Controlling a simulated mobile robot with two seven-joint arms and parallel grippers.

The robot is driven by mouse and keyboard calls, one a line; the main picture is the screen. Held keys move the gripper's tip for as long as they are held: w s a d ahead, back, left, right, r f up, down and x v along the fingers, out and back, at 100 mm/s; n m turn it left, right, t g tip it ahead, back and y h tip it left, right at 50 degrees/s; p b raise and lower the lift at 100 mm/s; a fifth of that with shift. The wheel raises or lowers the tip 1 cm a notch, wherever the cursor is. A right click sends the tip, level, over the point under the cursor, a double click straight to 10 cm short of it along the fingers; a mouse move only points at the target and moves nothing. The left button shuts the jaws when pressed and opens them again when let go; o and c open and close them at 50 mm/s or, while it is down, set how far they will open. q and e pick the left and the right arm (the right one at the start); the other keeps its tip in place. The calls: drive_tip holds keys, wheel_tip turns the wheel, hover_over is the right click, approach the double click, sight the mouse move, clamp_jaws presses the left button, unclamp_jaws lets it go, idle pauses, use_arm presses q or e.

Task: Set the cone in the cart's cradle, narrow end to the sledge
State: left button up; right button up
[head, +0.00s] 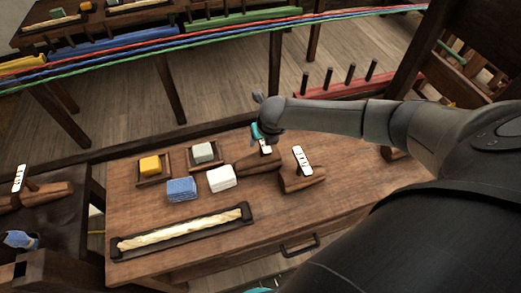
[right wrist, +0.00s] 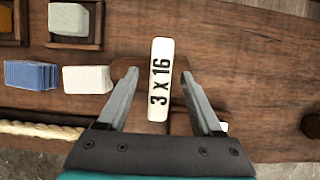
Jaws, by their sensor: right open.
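A wooden cone (head: 256,163) lies on the bench, under my right gripper (head: 263,135). In the right wrist view its white label (right wrist: 160,85) reads "3 x 16" and stands between my two open fingers, with no clear grip on it. Much of this cone is hidden by the label and the fingers. A second wooden cone (head: 303,182) with a white label lies just right of it on the bench. Another labelled wooden piece (head: 40,196) lies at the far left. I cannot make out the cart's cradle or the sledge for certain.
On the bench (head: 345,170) are a yellow block (head: 150,165) and a grey-green block (head: 203,152) in trays, a blue block (head: 181,189) and a white block (head: 221,178). A rope lies in a long dark tray (head: 120,249). Coloured strands (head: 230,36) stretch behind.

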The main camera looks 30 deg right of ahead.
drive_tip(key=shift+w+f, duration=0.15)
drive_tip(key=shift+f, duration=0.25)
drive_tip(key=shift+c, duration=0.4)
clamp_jaws()
drive_tip(key=shift+r, duration=0.1)
idle(0.7)
